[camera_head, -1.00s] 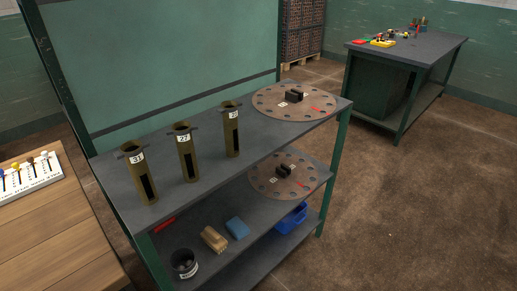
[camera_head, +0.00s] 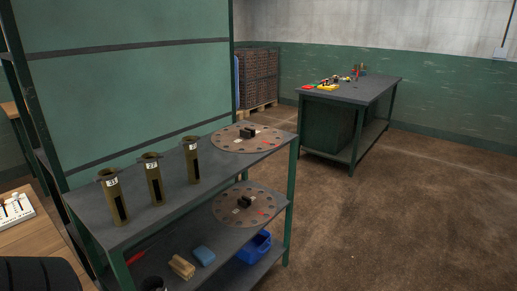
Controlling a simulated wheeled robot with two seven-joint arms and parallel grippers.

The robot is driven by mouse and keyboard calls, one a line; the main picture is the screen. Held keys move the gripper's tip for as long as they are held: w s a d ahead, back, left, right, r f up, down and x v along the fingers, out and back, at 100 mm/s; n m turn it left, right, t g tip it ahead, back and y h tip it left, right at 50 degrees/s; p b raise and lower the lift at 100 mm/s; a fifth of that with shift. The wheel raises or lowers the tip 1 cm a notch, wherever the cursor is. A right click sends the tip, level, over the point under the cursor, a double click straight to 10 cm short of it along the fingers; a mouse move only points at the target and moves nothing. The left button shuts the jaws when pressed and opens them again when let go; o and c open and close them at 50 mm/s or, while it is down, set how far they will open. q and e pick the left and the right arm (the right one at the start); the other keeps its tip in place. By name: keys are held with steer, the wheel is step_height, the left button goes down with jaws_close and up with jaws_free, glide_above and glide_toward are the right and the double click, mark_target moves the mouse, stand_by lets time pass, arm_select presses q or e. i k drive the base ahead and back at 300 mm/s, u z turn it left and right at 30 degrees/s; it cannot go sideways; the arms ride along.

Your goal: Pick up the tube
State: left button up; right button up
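Three olive-brown tubes stand upright in a row on the top shelf of a dark grey metal rack. The left tube (camera_head: 113,197) has a white label that seems to read 23. The right tube (camera_head: 191,161) has a white label too small to read surely. Each has a dark slot down its side and small tabs at the top. Neither of my grippers shows. A black rounded shape at the lower left corner may be part of my own body.
The rack's top shelf (camera_head: 95,205) also holds a round perforated disc (camera_head: 230,138). A workbench (camera_head: 370,90) stands behind; the floor at right is clear.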

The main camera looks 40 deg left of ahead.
mark_target(189, 142)
steer(key=i, duration=1.25)
steer(key=u, duration=0.45)
